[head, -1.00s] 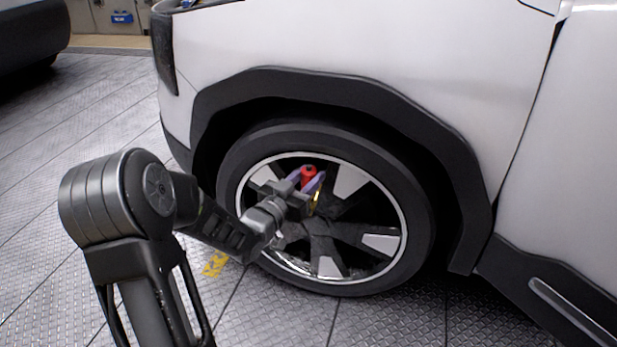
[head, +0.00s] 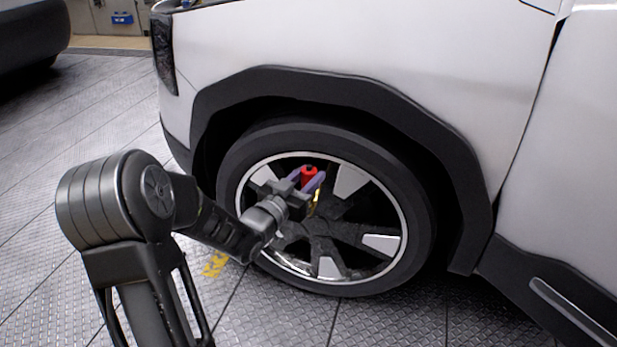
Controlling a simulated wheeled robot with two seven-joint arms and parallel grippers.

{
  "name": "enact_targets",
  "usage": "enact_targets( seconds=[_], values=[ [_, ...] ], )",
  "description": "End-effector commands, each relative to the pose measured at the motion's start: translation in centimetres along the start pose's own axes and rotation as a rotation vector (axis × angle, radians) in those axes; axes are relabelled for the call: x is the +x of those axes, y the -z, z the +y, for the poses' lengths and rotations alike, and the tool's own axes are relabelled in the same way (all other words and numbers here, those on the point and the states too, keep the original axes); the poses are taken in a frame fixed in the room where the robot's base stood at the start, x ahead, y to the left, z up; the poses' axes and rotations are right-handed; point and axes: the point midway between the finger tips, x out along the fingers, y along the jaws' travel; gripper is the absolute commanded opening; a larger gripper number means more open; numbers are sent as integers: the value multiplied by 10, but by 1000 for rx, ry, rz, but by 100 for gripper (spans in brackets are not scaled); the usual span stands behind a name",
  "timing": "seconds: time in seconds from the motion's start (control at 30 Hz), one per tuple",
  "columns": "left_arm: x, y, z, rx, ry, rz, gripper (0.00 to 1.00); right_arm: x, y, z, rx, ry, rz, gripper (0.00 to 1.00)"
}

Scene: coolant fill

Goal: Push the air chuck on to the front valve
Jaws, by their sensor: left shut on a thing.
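The air chuck (head: 308,173) shows as a small red body with a brass-coloured part (head: 316,198) below it. My left gripper (head: 311,182), with purple fingers, is shut on it in front of the upper part of the front wheel (head: 232,165). The wheel has a black tyre and a dark rim with silver inserts. The front valve cannot be made out; the gripper and chuck cover part of the rim. Whether the chuck touches a valve cannot be told. My right gripper is not in view.
The white car body (head: 380,70) and its black wheel arch (head: 330,85) rise close around the wheel. A yellow floor marking (head: 215,264) lies left of the tyre. Another dark vehicle (head: 30,35) stands at the far left. The patterned floor (head: 90,110) on the left is clear.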

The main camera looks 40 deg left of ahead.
Motion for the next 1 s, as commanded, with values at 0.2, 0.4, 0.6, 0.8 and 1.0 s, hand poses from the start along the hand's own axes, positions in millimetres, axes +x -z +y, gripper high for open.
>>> enact_targets(
  seconds=[0.2, 0.4, 0.6, 0.8, 1.0],
  values=[
    [0, 0, 0, 0, 0, 2, 0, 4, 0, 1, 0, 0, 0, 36],
    [0, 1, 0, 0, 0, 1, 0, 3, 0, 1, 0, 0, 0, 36],
    [0, 0, 0, 0, 0, 1, 0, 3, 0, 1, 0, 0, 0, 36],
    [0, 0, 0, 1, -1, 2, 0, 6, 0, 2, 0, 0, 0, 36],
    [0, 0, 0, 1, -1, 1, 0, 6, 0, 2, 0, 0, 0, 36]
  ],
)
